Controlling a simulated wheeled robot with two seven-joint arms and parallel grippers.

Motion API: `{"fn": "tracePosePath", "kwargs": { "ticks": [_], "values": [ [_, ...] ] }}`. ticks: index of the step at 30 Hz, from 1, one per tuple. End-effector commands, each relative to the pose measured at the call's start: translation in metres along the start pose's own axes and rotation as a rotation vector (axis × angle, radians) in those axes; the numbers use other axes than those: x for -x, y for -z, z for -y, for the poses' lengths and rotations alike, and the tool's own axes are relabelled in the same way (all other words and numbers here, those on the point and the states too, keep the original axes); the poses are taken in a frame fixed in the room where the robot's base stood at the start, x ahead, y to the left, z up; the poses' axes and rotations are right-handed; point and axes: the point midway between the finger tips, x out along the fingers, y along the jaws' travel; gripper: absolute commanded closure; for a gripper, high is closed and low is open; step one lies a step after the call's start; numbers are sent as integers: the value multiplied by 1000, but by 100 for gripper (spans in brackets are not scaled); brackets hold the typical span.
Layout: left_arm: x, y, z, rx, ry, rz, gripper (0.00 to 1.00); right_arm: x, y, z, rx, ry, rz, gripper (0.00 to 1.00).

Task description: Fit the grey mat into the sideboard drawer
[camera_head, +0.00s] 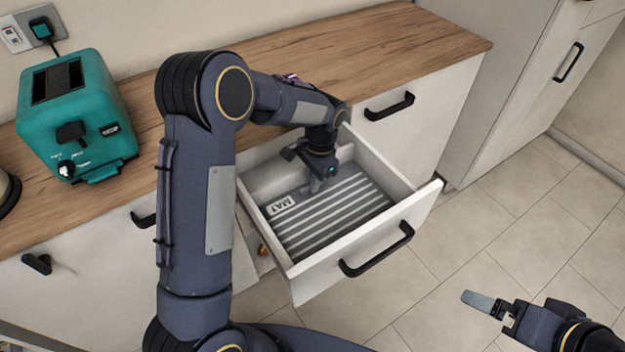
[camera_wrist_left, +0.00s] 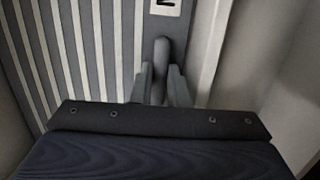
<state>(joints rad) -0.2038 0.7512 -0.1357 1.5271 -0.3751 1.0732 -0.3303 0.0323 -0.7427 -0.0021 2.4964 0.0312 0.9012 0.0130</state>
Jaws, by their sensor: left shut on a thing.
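The grey mat (camera_head: 345,212) with pale stripes and a lettered label lies inside the open sideboard drawer (camera_head: 316,280), looking roughly flat. It also shows in the left wrist view (camera_wrist_left: 72,45), its labelled edge close to a pale drawer wall (camera_wrist_left: 213,55). My left gripper (camera_head: 318,184) reaches down into the drawer over the mat. It is shut on a grey upright grip of the mat (camera_wrist_left: 161,52), seen between the fingers in the wrist view. Part of the mat's far side is hidden by my left gripper. My right gripper (camera_head: 492,305) is away from the drawer, low at the right.
A teal toaster (camera_head: 75,115) stands on the wooden worktop (camera_head: 385,45) at the left. The drawer's black handle (camera_head: 378,250) faces the tiled floor. The worktop right of the toaster is clear behind my left arm. Cabinet fronts flank the open drawer.

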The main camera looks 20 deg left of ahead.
Motion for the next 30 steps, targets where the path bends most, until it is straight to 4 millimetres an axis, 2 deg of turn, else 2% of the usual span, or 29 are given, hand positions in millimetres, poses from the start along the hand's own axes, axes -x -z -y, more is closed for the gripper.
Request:
{"fn": "tracePosePath", "kwargs": {
  "ticks": [9, 10, 12, 20, 25, 30],
  "values": [
    [-2, 1, 0, 0, 0, -1, 100, -1, -1, -1, 0, 0, 0, 0],
    [-2, 0, 0, 0, 0, -1, 83, -1, 0, 0, 0, 0, 0, 0],
    [-2, 0, 0, 0, 0, -1, 77, -1, 0, 0, 0, 0, 0, 0],
    [0, 0, 0, 0, 0, -1, 77, 0, 0, 0, 0, 0, 0, 0],
    [16, 1, 1, 1, 2, -5, 77, 3, 1, 1, 0, 0, 0, 0],
    [53, 1, 0, 0, 2, -5, 77, 7, 4, 3, 0, 0, 0, 0]
  ]
}}
